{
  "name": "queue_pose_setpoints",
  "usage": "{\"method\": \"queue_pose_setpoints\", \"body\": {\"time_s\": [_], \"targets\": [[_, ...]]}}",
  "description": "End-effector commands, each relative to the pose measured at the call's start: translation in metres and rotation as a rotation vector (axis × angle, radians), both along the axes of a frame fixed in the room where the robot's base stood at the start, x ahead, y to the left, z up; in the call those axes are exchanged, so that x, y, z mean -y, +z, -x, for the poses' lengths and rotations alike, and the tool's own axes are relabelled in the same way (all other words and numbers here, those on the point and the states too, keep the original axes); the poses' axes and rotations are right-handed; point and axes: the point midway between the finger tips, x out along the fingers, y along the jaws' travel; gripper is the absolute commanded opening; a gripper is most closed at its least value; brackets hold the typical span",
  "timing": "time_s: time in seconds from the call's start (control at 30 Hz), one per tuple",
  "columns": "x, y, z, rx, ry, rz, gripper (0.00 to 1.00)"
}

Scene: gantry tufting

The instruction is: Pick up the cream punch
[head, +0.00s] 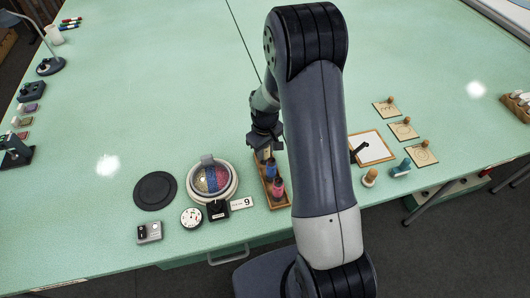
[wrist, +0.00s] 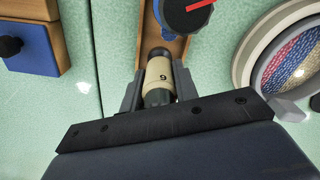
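The cream punch (wrist: 158,78) shows in the wrist view with a dark rounded end and a single digit on its side that reads as 6 or 9. My gripper (wrist: 158,88) has one finger on each side of it, very close to its sides. I cannot tell whether the fingers press on it. In the head view my gripper (head: 265,145) is over the far end of the wooden rack (head: 280,204), and the cream punch (head: 263,154) shows only as a small pale patch beneath it.
A blue punch (head: 270,169) and a pink-red one (head: 278,188) stand nearer in the rack. Left of it are a number card (head: 241,203), a round bowl of coloured beads (head: 232,188) and a dial (head: 191,217). A framed white sheet (head: 374,147) lies right of my arm.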

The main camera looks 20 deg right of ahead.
Motion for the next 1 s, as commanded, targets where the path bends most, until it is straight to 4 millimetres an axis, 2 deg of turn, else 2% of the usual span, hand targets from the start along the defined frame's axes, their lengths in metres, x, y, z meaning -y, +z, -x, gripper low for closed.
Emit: {"method": "queue_pose_setpoints", "body": {"time_s": [0.03, 0.23, 0.57, 0.67, 1.0], "targets": [[0.0, 0.0, 0.0, 0.0, 0.0, 0.0, 0.21], [0.0, 0.0, 0.0, 0.0, 0.0, 0.0, 0.06], [0.0, 0.007, -0.001, 0.002, 0.0, 0.0, 0.06], [0.0, 0.019, -0.001, 0.004, 0.0, 0.0, 0.06], [0.0, 0.078, -0.001, 0.006, 0.0, 0.0, 0.06]]}}
